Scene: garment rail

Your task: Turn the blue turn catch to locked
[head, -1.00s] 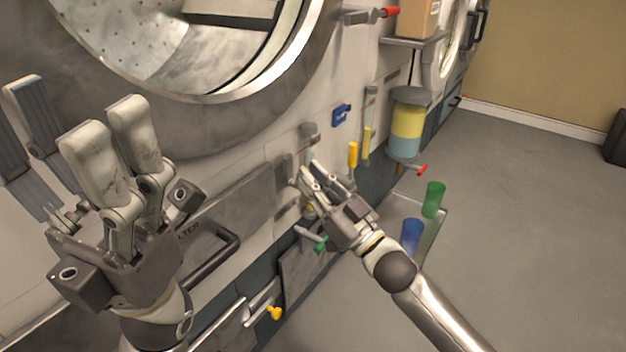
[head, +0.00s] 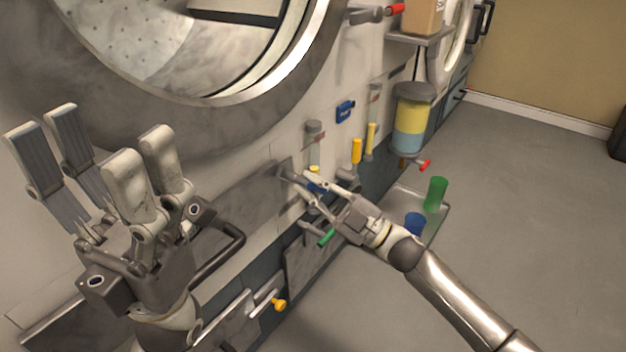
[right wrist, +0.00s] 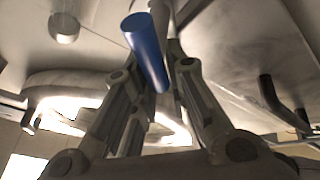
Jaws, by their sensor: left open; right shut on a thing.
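The blue turn catch (head: 316,186) is on the white machine front, mostly hidden by my right gripper in the head view. In the right wrist view its blue handle (right wrist: 147,52) is a smooth cylinder, leaning slightly left, with its lower end between the fingers. My right gripper (head: 309,190) is shut on it; the fingers also show in the right wrist view (right wrist: 160,98). The catch's base and any lock marking are hidden. My left gripper (head: 90,135) is open and empty, fingers up, in front of the machine at the left.
A yellow handle (head: 356,151) and a blue push tag (head: 346,110) sit close above right. A green-tipped lever (head: 326,237) is just below the right gripper. A tray (head: 441,213) holds a green cup (head: 435,194) and a blue cup (head: 413,223).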

